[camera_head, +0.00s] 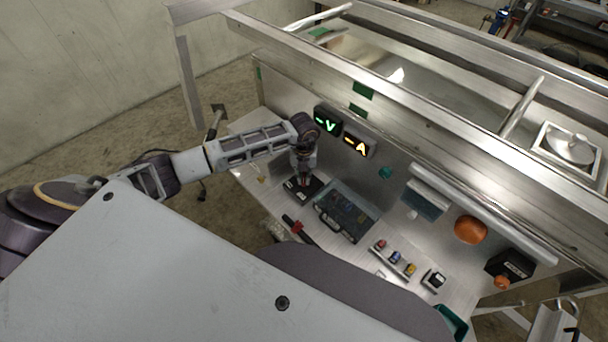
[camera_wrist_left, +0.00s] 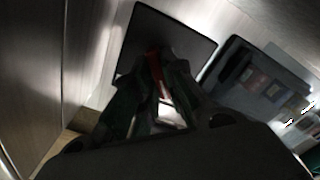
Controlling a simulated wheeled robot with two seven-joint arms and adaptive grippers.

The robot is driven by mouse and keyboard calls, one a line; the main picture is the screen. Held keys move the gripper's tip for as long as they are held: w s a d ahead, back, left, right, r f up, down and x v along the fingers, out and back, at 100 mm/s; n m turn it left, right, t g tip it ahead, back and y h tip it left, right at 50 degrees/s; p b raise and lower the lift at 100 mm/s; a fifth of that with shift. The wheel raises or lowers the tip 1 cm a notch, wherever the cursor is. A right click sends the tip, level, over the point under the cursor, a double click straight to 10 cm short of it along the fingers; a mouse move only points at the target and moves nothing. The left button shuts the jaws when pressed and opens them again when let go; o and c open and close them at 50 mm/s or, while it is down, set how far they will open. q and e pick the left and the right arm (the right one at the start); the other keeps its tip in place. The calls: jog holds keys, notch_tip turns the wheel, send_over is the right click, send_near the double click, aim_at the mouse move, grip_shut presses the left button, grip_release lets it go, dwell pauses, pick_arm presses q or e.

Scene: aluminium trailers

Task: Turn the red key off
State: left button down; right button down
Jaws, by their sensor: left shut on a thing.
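The red key (camera_wrist_left: 154,64) shows in the left wrist view between the fingertips of my left gripper (camera_wrist_left: 156,85), on a dark square plate (camera_wrist_left: 185,38). My left gripper also shows in the head view (camera_head: 304,182), reaching down over the same dark plate (camera_head: 291,187) on the bench. It is shut on the red key. The fingers cover most of the key, and I cannot tell its angle. My right gripper is not in view.
A dark case with a clear lid (camera_head: 347,211) lies just right of the plate. A red-and-black tool (camera_head: 297,229) lies nearer me. Lit V and A displays (camera_head: 341,134) stand behind. Small coloured switches (camera_head: 395,257) and an orange dome (camera_head: 470,229) are farther right.

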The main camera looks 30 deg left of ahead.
pick_arm(q)
jog(key=shift+r+n, duration=0.1)
jog(key=shift+n, duration=0.4)
jog(key=c, duration=1.5)
grip_release()
jog(key=shift+m, duration=0.4)
